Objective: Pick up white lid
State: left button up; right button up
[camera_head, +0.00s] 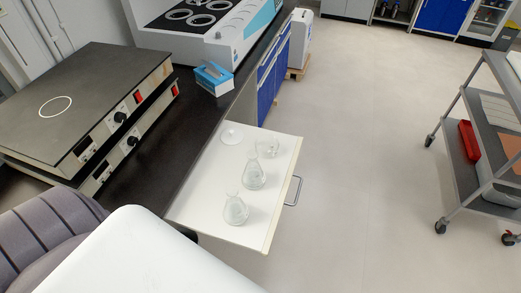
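A pale, round, flat piece (231,134) that looks like a white lid lies in the back left corner of an open white drawer (205,180). It is small in the head view, and I cannot tell its material for certain. Two clear glass flasks, a middle one (253,175) and a front one (236,210), stand in the same drawer. A short clear glass vessel (268,148) is to the right of the round piece. Neither of my grippers shows in the head view.
A black worktop (150,160) runs along the left of the drawer, with stacked hotplate units (85,100) and a blue box (213,77) on it. A metal handle (293,190) sticks out from the drawer. Floor (365,150) is clear up to a wheeled cart (470,170).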

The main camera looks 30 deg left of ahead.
aim_at(233, 136)
jog(key=u, duration=1.25)
jog(key=i+j+z, duration=0.1)
jog(key=j+z, duration=0.15)
jog(key=z, duration=0.2)
jog(key=i+j+z, duration=0.1)
jog(key=j+z, duration=0.15)
jog(key=z, duration=0.2)
